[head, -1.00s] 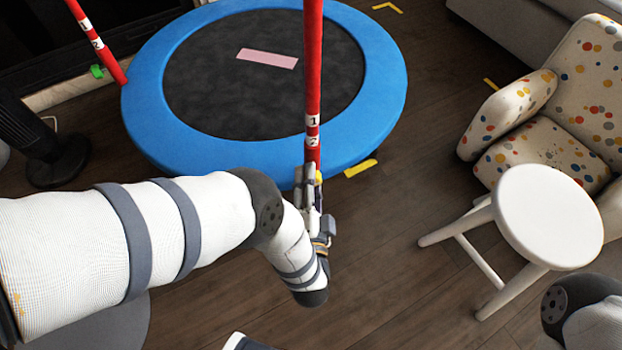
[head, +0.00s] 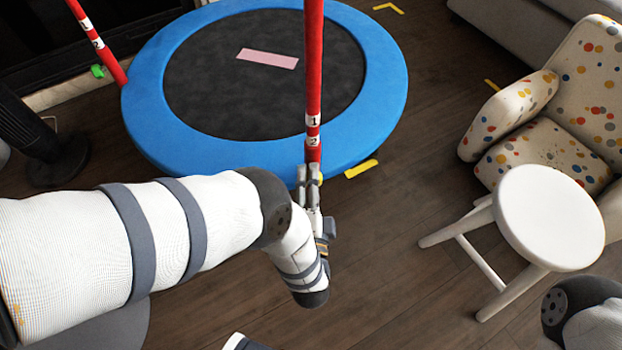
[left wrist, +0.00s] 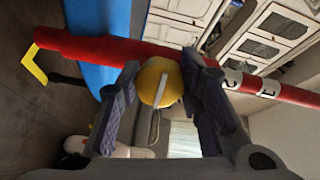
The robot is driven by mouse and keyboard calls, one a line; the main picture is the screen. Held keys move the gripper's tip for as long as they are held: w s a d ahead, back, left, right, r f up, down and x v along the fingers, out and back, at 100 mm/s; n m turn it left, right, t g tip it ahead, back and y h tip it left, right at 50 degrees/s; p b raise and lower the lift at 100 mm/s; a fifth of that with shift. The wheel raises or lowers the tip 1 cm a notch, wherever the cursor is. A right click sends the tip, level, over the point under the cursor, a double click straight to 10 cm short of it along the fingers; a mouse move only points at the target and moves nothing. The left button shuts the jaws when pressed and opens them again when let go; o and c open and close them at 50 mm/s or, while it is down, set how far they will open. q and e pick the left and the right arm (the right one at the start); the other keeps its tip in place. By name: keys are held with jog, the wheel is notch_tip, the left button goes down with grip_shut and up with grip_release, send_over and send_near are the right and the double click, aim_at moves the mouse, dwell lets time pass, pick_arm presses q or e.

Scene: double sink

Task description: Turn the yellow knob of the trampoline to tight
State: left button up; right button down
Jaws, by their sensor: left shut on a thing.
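The trampoline has a blue rim (head: 385,85) and a dark mat (head: 225,100). A red post (head: 313,80) with white bands marked 1 and 2 stands at its near edge. The yellow knob (left wrist: 160,82) is on this post and has a pale raised bar across its face. My left gripper (head: 309,177) is at the post's lower part. In the left wrist view the fingers of my left gripper (left wrist: 165,85) are on both sides of the knob, shut on it. In the head view the gripper mostly hides the knob. My right gripper is out of view.
A white stool (head: 550,215) and a spotted armchair (head: 555,115) stand at the right. A second red post (head: 97,42) is at the far left. A black stand (head: 55,155) is at left. Wooden floor (head: 420,290) is clear between the trampoline and stool.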

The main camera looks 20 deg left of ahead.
pick_arm(q)
jog(key=o, duration=1.2)
jog(key=shift+w, duration=0.1)
jog(key=v, duration=0.7)
jog(key=shift+s, duration=0.3)
